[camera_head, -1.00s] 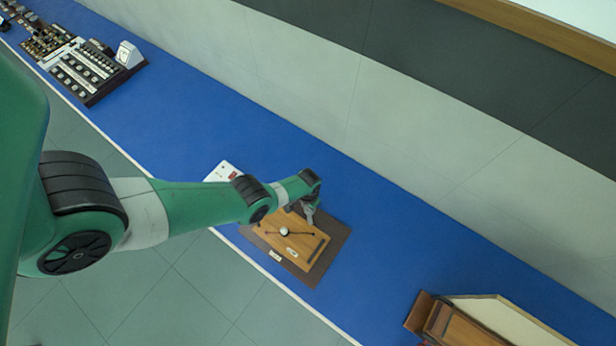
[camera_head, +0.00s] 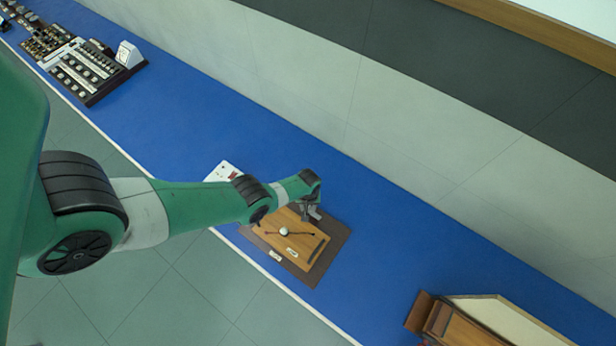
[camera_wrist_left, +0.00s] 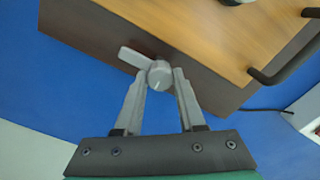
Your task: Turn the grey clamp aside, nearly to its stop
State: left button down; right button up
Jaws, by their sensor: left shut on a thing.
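The grey clamp (camera_wrist_left: 158,75) shows in the left wrist view as a round knob with a flat lever pointing to the upper left. It sits at the side edge of a wooden board (camera_wrist_left: 205,35), which also shows in the head view (camera_head: 306,243). My left gripper (camera_wrist_left: 160,77) is shut on the clamp's round knob, with one finger on either side of it. In the head view my left gripper (camera_head: 312,212) is at the board's upper right edge, and the clamp is too small to make out there. My right gripper is not in view.
The board lies on a brown mat (camera_head: 338,245) on the blue bench. It carries a pale knob (camera_head: 284,231) and a black handle (camera_wrist_left: 286,66). A white card (camera_head: 222,172) lies to the left. A wooden box (camera_head: 450,325) stands at lower right. The bench between is clear.

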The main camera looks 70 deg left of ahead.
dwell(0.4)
pick_arm(q)
jog(key=c, duration=0.5)
grip_release()
